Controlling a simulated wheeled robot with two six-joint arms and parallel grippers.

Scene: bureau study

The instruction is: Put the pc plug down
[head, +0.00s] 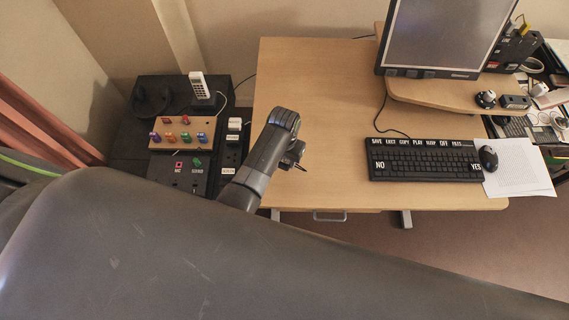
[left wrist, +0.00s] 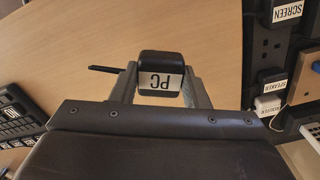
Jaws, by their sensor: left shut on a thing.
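The pc plug (left wrist: 160,64) is a black block with an upside-down white "PC" label, seen in the left wrist view. My left gripper (left wrist: 161,86) is shut on it, with one grey finger on each side. In the head view the left gripper (head: 296,156) is over the left part of the wooden desk (head: 325,85). The plug can hardly be made out there. From these views I cannot tell how high it is above the desk top. My right gripper is not in view.
A black socket strip (left wrist: 272,62) with labels stands beside the desk's left edge; a white plug (left wrist: 268,104) is in it. A keyboard (head: 424,160), mouse (head: 488,158) and monitor (head: 440,35) occupy the desk's right side. The desk's left and middle are clear.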

